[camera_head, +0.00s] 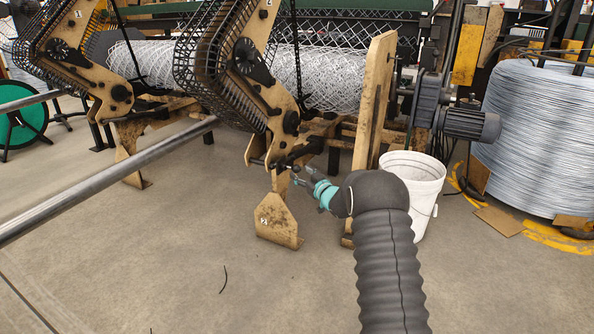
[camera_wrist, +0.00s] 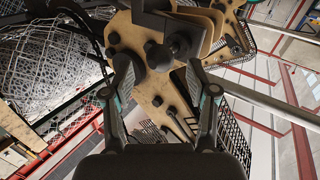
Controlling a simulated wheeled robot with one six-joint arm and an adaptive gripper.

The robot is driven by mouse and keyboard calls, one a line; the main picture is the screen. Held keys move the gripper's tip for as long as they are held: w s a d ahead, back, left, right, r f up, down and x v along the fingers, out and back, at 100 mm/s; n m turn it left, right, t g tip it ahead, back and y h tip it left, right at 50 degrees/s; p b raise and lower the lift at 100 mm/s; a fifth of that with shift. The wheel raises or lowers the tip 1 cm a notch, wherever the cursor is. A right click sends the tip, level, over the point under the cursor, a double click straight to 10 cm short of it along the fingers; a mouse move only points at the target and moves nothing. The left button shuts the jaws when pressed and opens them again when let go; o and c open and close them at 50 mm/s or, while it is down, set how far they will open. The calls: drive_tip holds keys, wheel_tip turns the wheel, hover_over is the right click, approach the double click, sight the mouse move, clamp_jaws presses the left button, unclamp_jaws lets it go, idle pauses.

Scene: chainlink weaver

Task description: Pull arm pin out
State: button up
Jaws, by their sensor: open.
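The tan machine arm marked 2 (camera_head: 262,85) stands in the middle of the head view, its lower end on a tan foot plate (camera_head: 277,220). My gripper (camera_head: 299,176) reaches the joint low on this arm. In the wrist view my gripper (camera_wrist: 160,72) is open, with a finger on each side of a dark round knob (camera_wrist: 158,57) that looks like the arm pin. The knob lies between the fingertips; I cannot tell whether either finger touches it. A second black knob (camera_wrist: 180,44) sits just above and to the right. The pin's shaft is hidden.
A tall tan upright plate (camera_head: 374,110) stands right of the joint, close to my arm. A white bucket (camera_head: 425,185) stands beside my arm. A long metal rail (camera_head: 110,180) crosses the left side. A wire coil (camera_head: 540,135) is at the right. The front floor is mostly clear.

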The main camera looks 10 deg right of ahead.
sight(298, 171)
drive_tip(key=shift+x, duration=2.05)
